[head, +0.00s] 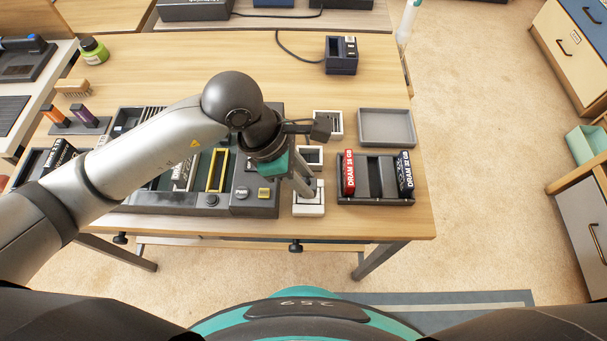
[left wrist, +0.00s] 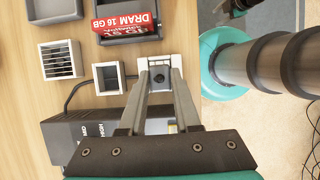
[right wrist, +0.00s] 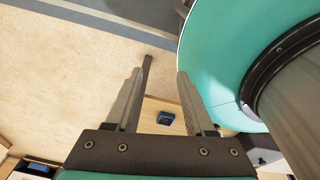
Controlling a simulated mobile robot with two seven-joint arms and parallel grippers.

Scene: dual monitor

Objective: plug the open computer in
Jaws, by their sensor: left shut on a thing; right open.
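The open computer (head: 228,204) is a dark case lying flat at the table's middle left, with a green board inside. My left gripper (head: 304,187) points down over a small white block (head: 309,206) just right of the case. In the left wrist view my left gripper (left wrist: 158,92) is shut on a small dark piece, seemingly the plug, at the white block (left wrist: 174,62). A black cable (left wrist: 84,84) runs from the case towards it. The fingers hide most of the plug; whether it sits in the block I cannot tell. My right gripper (right wrist: 160,75) is open and empty, away from the table.
A white-framed box (head: 310,157) and a vented white box (head: 328,123) stand behind the block. A dark device (head: 341,56) stands at the back.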

